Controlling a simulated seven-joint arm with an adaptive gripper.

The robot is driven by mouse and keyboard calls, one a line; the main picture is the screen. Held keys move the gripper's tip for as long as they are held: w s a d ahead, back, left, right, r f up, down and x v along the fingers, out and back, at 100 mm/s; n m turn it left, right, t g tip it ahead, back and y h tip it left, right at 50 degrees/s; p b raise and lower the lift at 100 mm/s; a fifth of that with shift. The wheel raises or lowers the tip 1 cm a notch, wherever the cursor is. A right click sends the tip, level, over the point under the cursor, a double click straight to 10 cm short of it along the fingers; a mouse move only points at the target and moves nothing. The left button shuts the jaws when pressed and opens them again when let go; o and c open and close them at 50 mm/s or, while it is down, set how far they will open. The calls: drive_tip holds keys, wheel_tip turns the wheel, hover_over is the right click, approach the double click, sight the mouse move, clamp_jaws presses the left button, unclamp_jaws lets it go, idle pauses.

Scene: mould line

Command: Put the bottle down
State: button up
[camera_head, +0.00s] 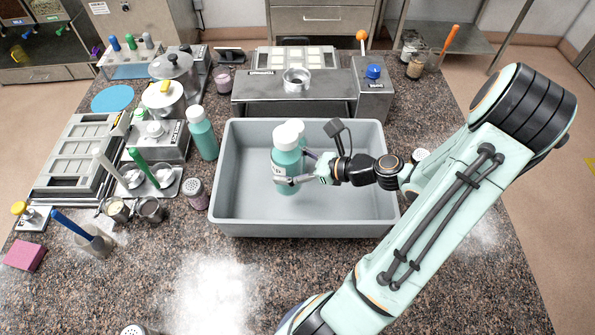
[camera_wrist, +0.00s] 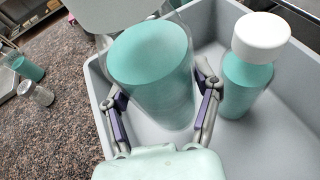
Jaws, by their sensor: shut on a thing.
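A teal bottle with a white cap (camera_head: 286,163) is upright inside the grey tub (camera_head: 305,224). My gripper (camera_head: 290,181) is shut around the lower half of its body, coming from the right. In the wrist view the held bottle (camera_wrist: 152,75) fills the space between the two fingers. I cannot tell whether its base touches the tub floor. A second teal bottle with a white cap (camera_wrist: 246,78) stands in the tub close beside it; in the head view it is mostly hidden behind the held one, with its cap (camera_head: 297,126) showing.
A third teal bottle (camera_head: 203,138) stands outside the tub on the left, near a shaker (camera_head: 196,193). A metal stand (camera_head: 292,95) is behind the tub. The tub's left and right floor areas are clear, as is the counter in front (camera_head: 225,285).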

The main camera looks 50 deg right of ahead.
wheel_tip(320, 180, down, 8)
drive_tip(key=shift+r, duration=0.1)
drive_tip(key=shift+f, duration=0.2)
drive_tip(key=o, duration=1.2)
drive_tip(key=shift+r, duration=0.2)
drive_tip(key=v, duration=1.2)
drive_tip(key=shift+d, duration=0.1)
drive_tip(key=shift+w, duration=0.1)
